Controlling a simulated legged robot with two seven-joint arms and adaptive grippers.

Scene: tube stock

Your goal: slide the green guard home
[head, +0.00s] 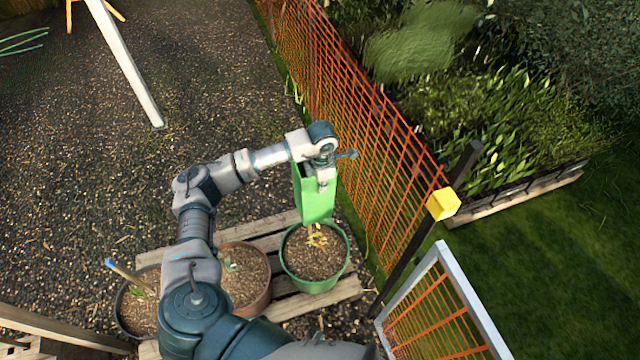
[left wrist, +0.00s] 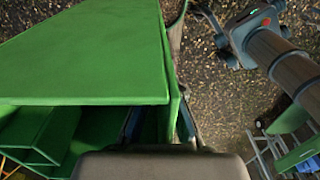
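The green guard (head: 314,203) is an open-ended, box-like sleeve. It hangs roughly upright over a green pot (head: 286,265) of brown soil. A small yellowish plant (head: 317,238) in that pot shows just below the guard's lower edge. I cannot tell whether any of the plant is inside the guard. My left gripper (head: 324,178) is at the guard's upper part, with its fingers closed on one wall. In the left wrist view the guard (left wrist: 85,55) fills the left side, and the gripper (left wrist: 160,128) sits across its wall. My right gripper is not in view.
A brown pot (head: 262,300) and a dark pot (head: 122,310) with a blue-tipped stick stand to the left on a wooden pallet (head: 335,294). An orange mesh fence (head: 350,110) and a post with a yellow block (head: 443,204) stand close on the right. Gravel lies open to the left.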

